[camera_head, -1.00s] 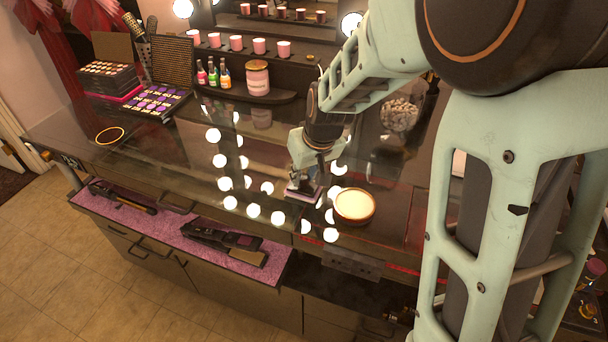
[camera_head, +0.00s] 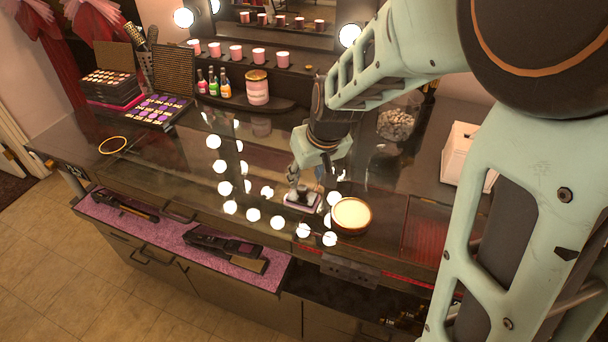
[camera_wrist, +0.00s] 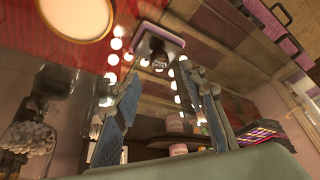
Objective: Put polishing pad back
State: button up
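The polishing pad (camera_head: 303,202), a small block with a dark top and a pinkish-purple base, appears to lie flat on the glass counter (camera_head: 165,185). In the wrist view the pad (camera_wrist: 160,40) is just beyond my fingertips, with its narrow dark part toward me. My gripper (camera_head: 306,180) points down close above it. In the wrist view my gripper (camera_wrist: 158,78) has its two blue-grey fingers spread, with a clear gap between them and nothing gripped. The exact gap between fingertips and pad is hard to judge.
A round cream-topped container (camera_head: 352,215) stands close right of the pad. A glass jar (camera_head: 397,122) and a white box (camera_head: 466,153) are farther right. Makeup palettes (camera_head: 155,110), bottles and a pink jar (camera_head: 257,88) stand at the back.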

jog(key=p+v, duration=0.2)
jog(key=v, duration=0.4)
jog(key=shift+d, duration=0.1)
